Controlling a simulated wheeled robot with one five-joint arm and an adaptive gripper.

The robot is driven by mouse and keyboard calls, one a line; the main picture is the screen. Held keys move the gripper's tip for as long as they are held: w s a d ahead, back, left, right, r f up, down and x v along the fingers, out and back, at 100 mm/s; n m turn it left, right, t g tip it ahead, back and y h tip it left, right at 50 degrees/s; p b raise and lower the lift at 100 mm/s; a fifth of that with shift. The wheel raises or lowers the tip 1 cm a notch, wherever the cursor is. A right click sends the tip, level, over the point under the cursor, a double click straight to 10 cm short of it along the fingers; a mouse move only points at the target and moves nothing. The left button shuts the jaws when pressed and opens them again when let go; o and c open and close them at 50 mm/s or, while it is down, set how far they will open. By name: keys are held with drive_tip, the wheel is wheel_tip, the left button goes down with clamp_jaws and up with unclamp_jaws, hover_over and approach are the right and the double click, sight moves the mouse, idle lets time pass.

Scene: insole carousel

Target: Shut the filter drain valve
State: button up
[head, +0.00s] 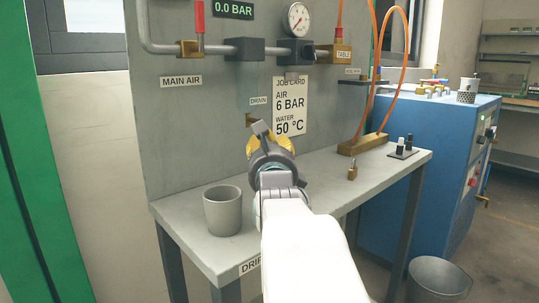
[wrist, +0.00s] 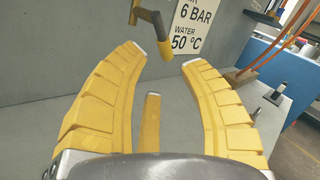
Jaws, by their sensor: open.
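The filter drain valve sits on the grey panel under the DRAIN label (head: 258,101). In the head view its brass body (head: 250,120) shows just past my gripper, which hides the rest. My gripper (head: 264,141) also shows in the head view, over the bench.
A grey cup (head: 222,211) stands on the bench (head: 186,213) at left. A job card (head: 290,105) hangs right of the valve. A blue machine (head: 425,165) stands beyond.

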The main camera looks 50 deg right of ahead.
drive_tip(key=shift+v, duration=1.85)
